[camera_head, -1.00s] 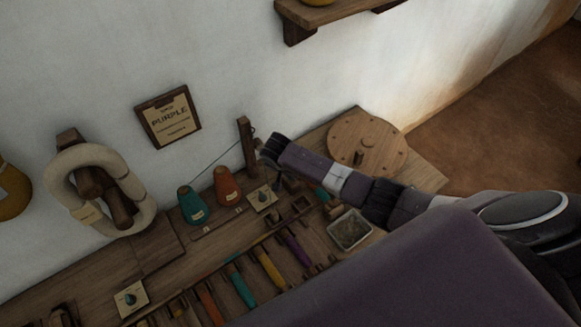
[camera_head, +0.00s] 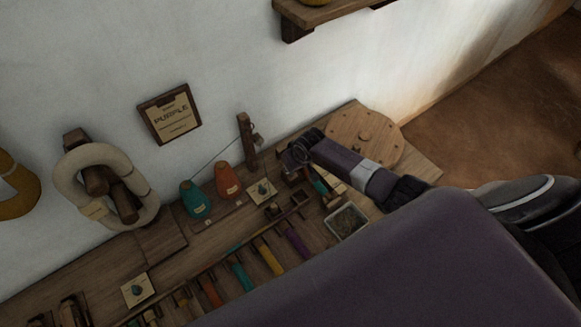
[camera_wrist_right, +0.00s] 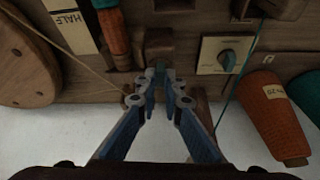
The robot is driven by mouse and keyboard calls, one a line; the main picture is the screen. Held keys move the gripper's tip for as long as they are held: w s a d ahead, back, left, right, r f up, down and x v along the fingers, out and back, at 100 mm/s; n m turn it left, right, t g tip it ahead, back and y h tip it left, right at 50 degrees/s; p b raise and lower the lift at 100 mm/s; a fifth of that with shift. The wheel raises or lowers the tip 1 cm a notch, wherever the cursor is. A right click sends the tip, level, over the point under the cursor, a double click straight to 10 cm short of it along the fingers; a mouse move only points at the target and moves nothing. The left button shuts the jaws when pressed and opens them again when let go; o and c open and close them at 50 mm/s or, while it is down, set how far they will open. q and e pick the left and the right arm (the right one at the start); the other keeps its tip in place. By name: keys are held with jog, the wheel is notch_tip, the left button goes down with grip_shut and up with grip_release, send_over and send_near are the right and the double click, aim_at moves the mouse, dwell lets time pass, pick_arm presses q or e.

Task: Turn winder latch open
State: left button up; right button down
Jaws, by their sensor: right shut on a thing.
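The winder stands at the right end of the wooden bench, with a round wooden disc (camera_head: 365,138) behind my right arm. My right gripper (camera_head: 298,156) is low over the bench beside the disc. In the wrist view its blue-sided fingers (camera_wrist_right: 162,80) come together on a small part at the front of a brown wooden block (camera_wrist_right: 159,45), which I take to be the winder latch. The fingertips hide most of that part, so its angle cannot be told. A wound bobbin (camera_wrist_right: 112,30) lies just left of the block. My left gripper is out of view.
An orange cone (camera_head: 227,180) and a teal cone (camera_head: 194,199) stand left of my gripper, near a wooden post (camera_head: 247,142) with thread. A dial card (camera_head: 261,191) lies close by. A metal tray (camera_head: 346,222) and several coloured bobbins (camera_head: 271,259) sit in front.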

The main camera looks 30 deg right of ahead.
jog(key=shift+n, duration=0.5)
jog(key=c, duration=2.1)
grip_release()
jog(key=shift+d+v, duration=0.15)
jog(key=shift+v, duration=2.85)
jog(key=shift+d+v, duration=0.15)
jog(key=shift+v, duration=2.9)
